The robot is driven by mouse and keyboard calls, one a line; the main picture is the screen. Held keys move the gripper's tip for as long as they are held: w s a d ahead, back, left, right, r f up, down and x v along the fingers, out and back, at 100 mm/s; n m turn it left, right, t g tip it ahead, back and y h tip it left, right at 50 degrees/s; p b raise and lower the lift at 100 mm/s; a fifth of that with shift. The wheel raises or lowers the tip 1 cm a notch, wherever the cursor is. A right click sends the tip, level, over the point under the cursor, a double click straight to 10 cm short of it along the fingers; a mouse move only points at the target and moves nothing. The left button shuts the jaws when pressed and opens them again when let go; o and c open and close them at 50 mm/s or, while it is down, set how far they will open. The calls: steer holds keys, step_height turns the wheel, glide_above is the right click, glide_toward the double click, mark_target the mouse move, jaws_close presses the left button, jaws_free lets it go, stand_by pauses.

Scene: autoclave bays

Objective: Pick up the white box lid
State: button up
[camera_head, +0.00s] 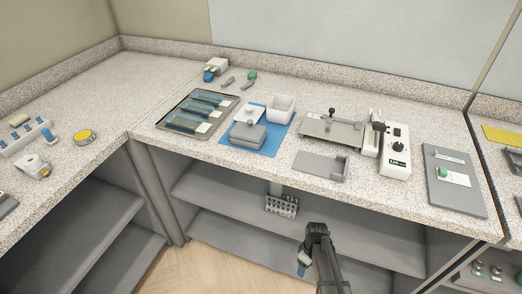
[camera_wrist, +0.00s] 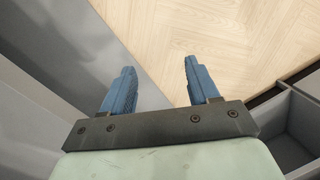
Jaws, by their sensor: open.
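The white box lid (camera_head: 249,113), a flat white piece with a small knob on top, lies on a blue mat (camera_head: 266,146) on the counter. An open white box (camera_head: 281,108) stands just to its right on the mat. A grey lidded box (camera_head: 248,135) sits in front of the lid, close to it. My gripper (camera_head: 302,269) hangs in front of the counter, below its top and well away from the lid. In the wrist view my gripper (camera_wrist: 159,68) has its two blue fingers apart with nothing between them, over the wooden floor.
A metal tray (camera_head: 167,126) with blue-and-clear packs lies left of the mat. A grey plate (camera_head: 318,166) and a white-and-grey device (camera_head: 395,150) stand to the right. The counter's front edge and open shelves (camera_head: 235,205) are between my gripper and the countertop.

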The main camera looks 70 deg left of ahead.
steer(key=s+a+r+n+y, duration=0.1)
steer(key=s+a+r+n, duration=0.3)
steer(key=s+a, duration=0.55)
steer(key=s+a+r+n, duration=0.35)
steer(key=s+a, duration=0.35)
steer(key=s, duration=0.5)
steer(key=s+a+r+n+y, duration=0.1)
steer(key=s+a+r+n, duration=0.3)
steer(key=s+a, duration=0.55)
steer(key=s+a+r+m+g+y, duration=0.1)
steer(key=s+a+r, duration=0.25)
steer(key=r, duration=0.35)
steer(key=s+a+r, duration=0.3)
steer(key=s+r, duration=0.2)
steer(key=r, duration=0.1)
steer(key=a+r+m+g+y, duration=0.15)
steer(key=a+r, duration=0.25)
steer(key=r, duration=0.7)
steer(key=a+r+m+g+y, duration=0.1)
steer(key=a+r+m, duration=0.15)
steer(key=r, duration=0.85)
step_height(320, 180, up, 13)
steer(key=m+t, duration=0.5)
steer(key=m, duration=0.6)
glide_above(250, 107)
steer(key=d, duration=0.6)
steer(key=shift+y, duration=0.25)
steer(key=x, duration=1.3)
steer(key=shift+a, duration=0.3)
steer(key=c, duration=1.1)
